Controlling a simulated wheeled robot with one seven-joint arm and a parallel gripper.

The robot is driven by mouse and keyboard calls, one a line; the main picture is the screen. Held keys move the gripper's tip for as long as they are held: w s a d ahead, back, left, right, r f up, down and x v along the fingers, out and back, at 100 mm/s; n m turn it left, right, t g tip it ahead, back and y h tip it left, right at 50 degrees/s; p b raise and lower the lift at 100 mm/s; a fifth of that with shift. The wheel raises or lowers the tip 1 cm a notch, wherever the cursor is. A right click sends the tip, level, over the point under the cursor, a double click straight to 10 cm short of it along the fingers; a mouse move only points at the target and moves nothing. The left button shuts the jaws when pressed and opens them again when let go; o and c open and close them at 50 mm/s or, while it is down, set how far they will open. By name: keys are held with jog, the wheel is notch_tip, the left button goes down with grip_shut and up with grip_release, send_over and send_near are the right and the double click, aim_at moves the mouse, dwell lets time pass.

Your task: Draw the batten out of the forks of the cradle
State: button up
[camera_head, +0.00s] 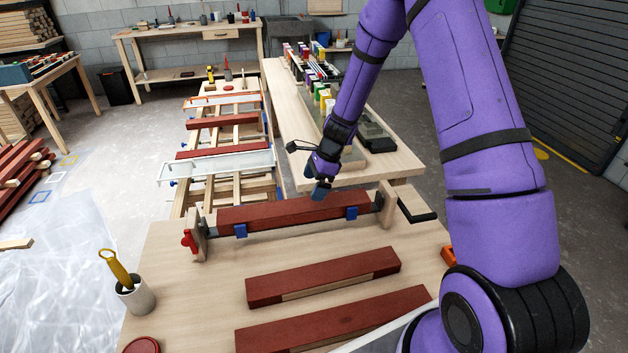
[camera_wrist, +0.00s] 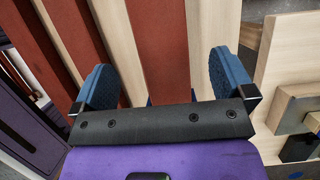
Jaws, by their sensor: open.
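A red-brown painted batten (camera_head: 280,214) lies level across the cradle on the near bench. The cradle has wooden end posts (camera_head: 387,205) and blue forks, one near the left end (camera_head: 240,231) and one near the right (camera_head: 352,213). My gripper (camera_head: 319,190) is over the batten, right of its middle and nearer the right fork. In the wrist view my gripper (camera_wrist: 163,85) is open, with a blue pad on each side of the batten (camera_wrist: 160,45) and a gap on both sides. Whether the fingertips reach down beside it cannot be told.
Two more red battens (camera_head: 322,277) (camera_head: 340,318) lie on the bench in front of the cradle. A cup (camera_head: 136,298) with a yellow-handled tool stands at left. A rack with painted battens (camera_head: 222,121) and a side bench (camera_head: 290,115) with bottles stand behind.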

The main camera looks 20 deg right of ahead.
aim_at(303, 204)
jog(key=x, duration=1)
jog(key=shift+f, duration=0.1)
jog(key=c, duration=1.3)
jog(key=o, duration=0.5)
jog(key=shift+c, duration=0.6)
jog(key=shift+r, duration=0.3)
jog(key=shift+r, duration=2.75)
jog(key=shift+r, duration=0.15)
